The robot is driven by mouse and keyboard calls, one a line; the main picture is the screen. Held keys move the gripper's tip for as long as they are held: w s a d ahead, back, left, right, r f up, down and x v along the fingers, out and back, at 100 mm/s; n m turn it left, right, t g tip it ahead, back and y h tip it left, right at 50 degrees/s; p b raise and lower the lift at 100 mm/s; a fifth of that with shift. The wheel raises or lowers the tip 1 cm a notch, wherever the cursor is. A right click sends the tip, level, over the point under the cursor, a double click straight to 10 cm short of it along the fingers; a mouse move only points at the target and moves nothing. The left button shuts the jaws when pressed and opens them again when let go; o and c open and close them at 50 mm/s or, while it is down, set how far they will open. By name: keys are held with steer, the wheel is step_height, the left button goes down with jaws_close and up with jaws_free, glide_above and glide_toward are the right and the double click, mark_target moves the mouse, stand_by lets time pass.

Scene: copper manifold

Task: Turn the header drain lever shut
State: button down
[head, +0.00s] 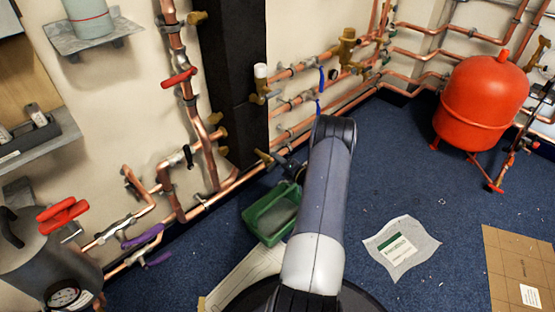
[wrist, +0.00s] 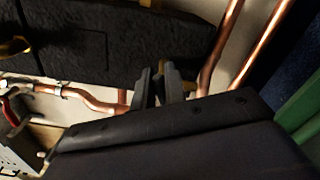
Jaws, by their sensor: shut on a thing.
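My gripper (head: 284,166) is at the low pipes beside the black column, at a small brass drain fitting (head: 264,157). In the wrist view, my gripper's two dark fingers (wrist: 160,88) are close together, with brass (wrist: 188,86) showing just behind them. The gripper is shut on what appears to be the header drain lever. The lever itself is hidden by the fingers, so its angle cannot be told.
A green tray (head: 252,213) stands on the blue floor below the gripper; its edge shows in the wrist view (wrist: 300,108). The black column (head: 232,80) is close behind. A red vessel (head: 480,105) and a white sheet (head: 402,247) are to the right.

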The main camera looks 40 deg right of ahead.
steer(key=m, duration=0.3)
steer(key=f+m, duration=0.1)
steer(key=m, duration=0.1)
steer(key=shift+d+f+m, duration=0.15)
steer(key=shift+d+m, duration=0.05)
steer(key=shift+m, duration=0.2)
steer(key=shift+f, duration=0.1)
stand_by(0.3)
steer(key=c, duration=1.5)
jaws_free()
steer(key=shift+o, duration=0.2)
steer(key=s+p, duration=0.2)
steer(key=s, duration=0.8)
steer(key=shift+s+d+p, duration=0.35)
steer(key=shift+s+d, duration=0.05)
